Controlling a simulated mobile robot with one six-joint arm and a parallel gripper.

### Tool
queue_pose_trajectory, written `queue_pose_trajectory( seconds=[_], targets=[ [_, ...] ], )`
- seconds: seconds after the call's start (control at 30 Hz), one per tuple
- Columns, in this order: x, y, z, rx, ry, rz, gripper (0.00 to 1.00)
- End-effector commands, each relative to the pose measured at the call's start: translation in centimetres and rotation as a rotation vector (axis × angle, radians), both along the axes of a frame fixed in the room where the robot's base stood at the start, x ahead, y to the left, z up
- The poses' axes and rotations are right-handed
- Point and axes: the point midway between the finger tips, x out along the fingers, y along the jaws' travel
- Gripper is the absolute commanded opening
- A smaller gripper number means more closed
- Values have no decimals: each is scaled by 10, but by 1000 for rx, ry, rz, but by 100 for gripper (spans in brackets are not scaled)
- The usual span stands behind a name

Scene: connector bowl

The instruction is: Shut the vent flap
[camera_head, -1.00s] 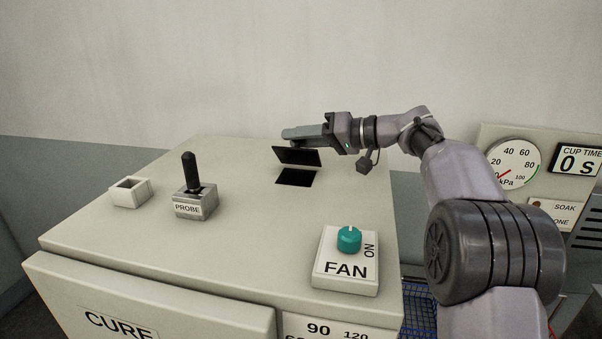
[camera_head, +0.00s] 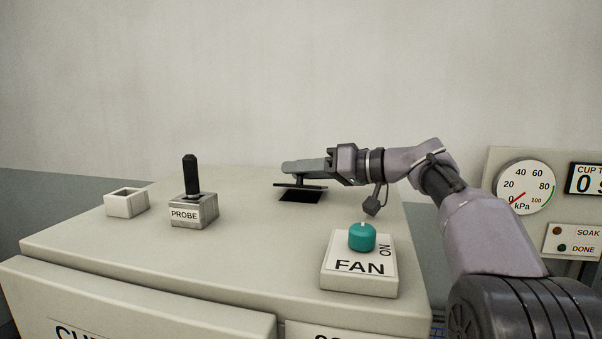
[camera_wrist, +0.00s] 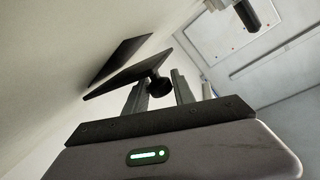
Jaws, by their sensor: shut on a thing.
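The vent flap (camera_head: 314,187) is a thin dark plate over a black square opening (camera_head: 300,197) in the top of the cream cabinet. It is nearly level in the head view, with a gap still showing beneath it. In the wrist view the flap (camera_wrist: 127,75) stands at a slight angle to the dark opening (camera_wrist: 122,58), apart from it. A black knob (camera_wrist: 160,86) sticks out from the flap. My gripper (camera_head: 292,167) is over the flap from the right. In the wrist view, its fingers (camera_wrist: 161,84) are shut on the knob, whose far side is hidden.
A PROBE block with a black lever (camera_head: 190,176) and a small open white box (camera_head: 126,203) stand to the left. The FAN switch with its teal knob (camera_head: 362,237) is in front, below my wrist. A gauge panel (camera_head: 523,187) is at the right.

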Motion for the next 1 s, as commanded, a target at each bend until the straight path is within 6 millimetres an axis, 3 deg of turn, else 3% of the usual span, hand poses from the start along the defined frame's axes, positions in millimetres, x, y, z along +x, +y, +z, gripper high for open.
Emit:
queue_pose_trajectory(
  seconds=[0.37, 0.4, 0.47, 0.83, 1.0],
  targets=[
    [0, 1, -2, 0, 5, 3, 0],
    [0, 1, -2, 0, 5, 3, 36],
    [0, 1, -1, 0, 5, 3, 48],
    [-2, -4, 0, 0, 2, 0, 50],
    [-14, -36, 7, 0, 2, -3, 50]
  ],
)
